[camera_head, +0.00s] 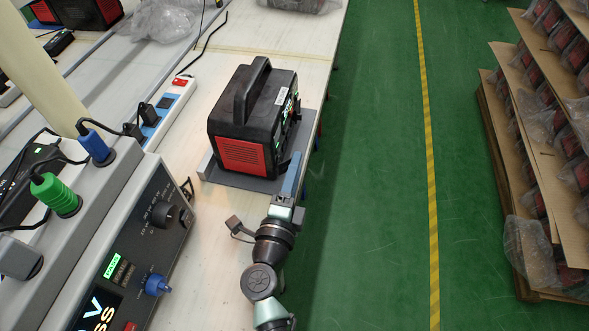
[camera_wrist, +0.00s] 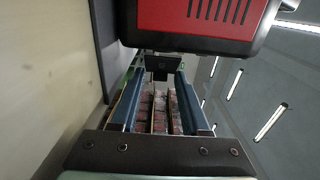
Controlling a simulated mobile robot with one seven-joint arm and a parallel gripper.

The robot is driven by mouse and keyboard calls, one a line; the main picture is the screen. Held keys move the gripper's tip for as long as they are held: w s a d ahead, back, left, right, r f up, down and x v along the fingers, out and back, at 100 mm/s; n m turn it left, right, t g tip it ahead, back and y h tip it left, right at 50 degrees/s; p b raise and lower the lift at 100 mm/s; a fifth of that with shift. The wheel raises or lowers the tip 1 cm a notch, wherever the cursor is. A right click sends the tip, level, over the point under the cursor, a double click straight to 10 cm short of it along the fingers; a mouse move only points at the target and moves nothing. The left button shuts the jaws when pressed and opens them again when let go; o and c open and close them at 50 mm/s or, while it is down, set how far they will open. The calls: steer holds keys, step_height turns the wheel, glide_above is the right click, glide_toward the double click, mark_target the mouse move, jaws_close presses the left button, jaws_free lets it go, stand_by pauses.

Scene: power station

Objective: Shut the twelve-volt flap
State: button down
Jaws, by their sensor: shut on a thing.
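The power station (camera_head: 222,108), a black case with a top handle and a red vented panel, stands upright on the bench. In the wrist view its red panel and black lower edge (camera_wrist: 200,45) fill the top. My gripper (camera_head: 294,165) is at the near right corner of the station, beside its port side. In the wrist view the two blue fingers of my gripper (camera_wrist: 157,80) have a small dark square piece (camera_wrist: 158,68) between their tips, just below the case edge. It looks like the twelve-volt flap. How far the flap is turned cannot be told; the port side is mostly hidden.
The station stands on a grey plate (camera_head: 240,181) near the bench's right edge. A test console (camera_head: 135,255) with knobs and plugs is at the lower left, and a power strip (camera_head: 168,112) lies behind it. A green floor (camera_head: 375,150) lies to the right.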

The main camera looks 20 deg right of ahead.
steer(key=shift+w+d, duration=0.1)
steer(key=shift+w+d+n+t+y, duration=0.1)
steer(key=shift+n+t+y, duration=0.4)
steer(key=shift+n+y, duration=0.3)
steer(key=n+y+b, duration=0.1)
steer(key=y, duration=0.1)
steer(key=w+n+t+y+b, duration=0.1)
steer(key=y, duration=0.1)
steer(key=shift+d+f+n+t, duration=0.15)
steer(key=shift+n+t, duration=0.15)
steer(key=n+y+b, duration=0.1)
steer(key=y+b, duration=0.2)
steer(key=shift+w+n, duration=0.25)
steer(key=shift+n, duration=0.15)
steer(key=shift+w+r+n+y+b, duration=0.2)
steer(key=shift+n+y+b, duration=0.6)
steer(key=shift+y, duration=0.4)
